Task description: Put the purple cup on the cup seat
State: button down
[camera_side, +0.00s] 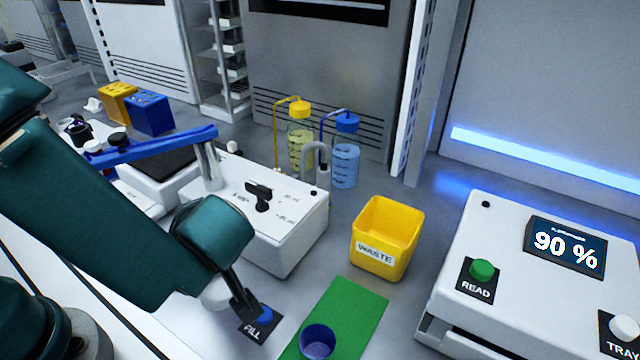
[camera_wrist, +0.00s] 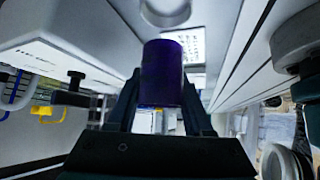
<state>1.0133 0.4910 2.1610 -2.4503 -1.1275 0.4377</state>
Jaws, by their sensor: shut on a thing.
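My gripper (camera_wrist: 160,115) has both fingers closed against the sides of a dark purple cup (camera_wrist: 162,72) in the wrist view. In the side view my gripper (camera_side: 247,308) points down beside the blue FILL button (camera_side: 263,314), and the held cup is hard to make out there. A dark blue-purple cup (camera_side: 318,342) shows at the front end of the green mat (camera_side: 350,305), its open rim up. It looks apart from my fingertips; I cannot tell if it is the held one. I cannot clearly make out the cup seat.
The yellow WASTE bin (camera_side: 384,240) stands behind the mat. A white reader box (camera_side: 520,290) showing 90 % is at right. Yellow-capped (camera_side: 300,145) and blue-capped (camera_side: 345,165) bottles stand at the back.

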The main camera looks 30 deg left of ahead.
jog(key=shift+f, duration=3.05)
jog(key=shift+c, duration=1.5)
grip_release()
jog(key=shift+f, duration=0.1)
